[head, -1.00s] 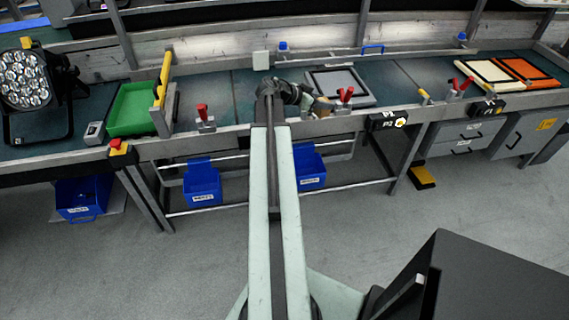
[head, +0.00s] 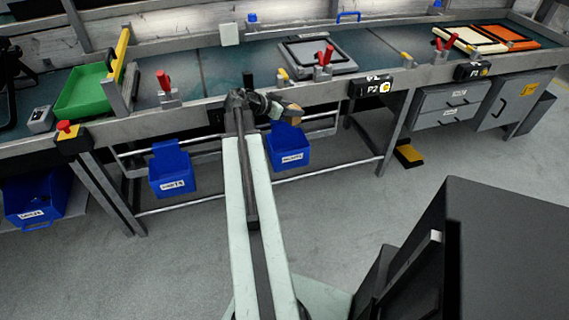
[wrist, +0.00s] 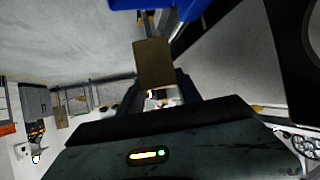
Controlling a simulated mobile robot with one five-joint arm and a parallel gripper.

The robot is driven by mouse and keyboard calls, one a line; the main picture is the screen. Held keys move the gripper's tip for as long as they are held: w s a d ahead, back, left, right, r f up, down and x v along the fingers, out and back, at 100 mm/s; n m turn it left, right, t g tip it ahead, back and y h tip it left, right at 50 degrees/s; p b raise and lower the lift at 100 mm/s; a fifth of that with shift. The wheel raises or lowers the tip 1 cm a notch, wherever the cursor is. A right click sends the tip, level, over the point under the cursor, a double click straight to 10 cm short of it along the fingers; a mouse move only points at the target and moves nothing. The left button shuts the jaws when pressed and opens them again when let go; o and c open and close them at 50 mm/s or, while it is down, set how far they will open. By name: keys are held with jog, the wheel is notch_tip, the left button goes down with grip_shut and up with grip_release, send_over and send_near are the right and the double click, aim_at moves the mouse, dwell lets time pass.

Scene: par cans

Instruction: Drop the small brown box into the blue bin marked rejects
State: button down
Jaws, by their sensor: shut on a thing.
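My gripper (head: 281,109) is shut on the small brown box (head: 294,113), at the end of my outstretched arm by the bench's front edge. In the picture the box sits just above a blue bin (head: 290,156) hung under the bench. Another blue bin (head: 172,175) hangs to its left, and a third (head: 32,203) is at the far left. All have white labels too small to read surely. In the wrist view the box (wrist: 153,62) is between my fingers, with blue bin plastic (wrist: 124,5) beyond it at the top edge.
The bench carries a green tray (head: 83,98), a grey frame (head: 320,58) and red-handled clamps (head: 166,88). Its front rail and legs are close to my arm. A dark cabinet (head: 500,255) stands at lower right. Grey floor is open in front.

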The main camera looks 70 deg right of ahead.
aim_at(292, 124)
jog(key=shift+a+f, duration=0.1)
jog(key=shift+f, duration=0.5)
notch_tip(292, 124, down, 6)
jog(key=b, duration=0.6)
jog(key=shift+r, duration=0.1)
jog(key=c, duration=0.7)
grip_release()
jog(key=shift+c, duration=0.2)
jog(key=p+v, duration=0.4)
jog(key=v, duration=0.3)
jog(key=shift+w+a, duration=0.2)
jog(key=shift+a, duration=0.1)
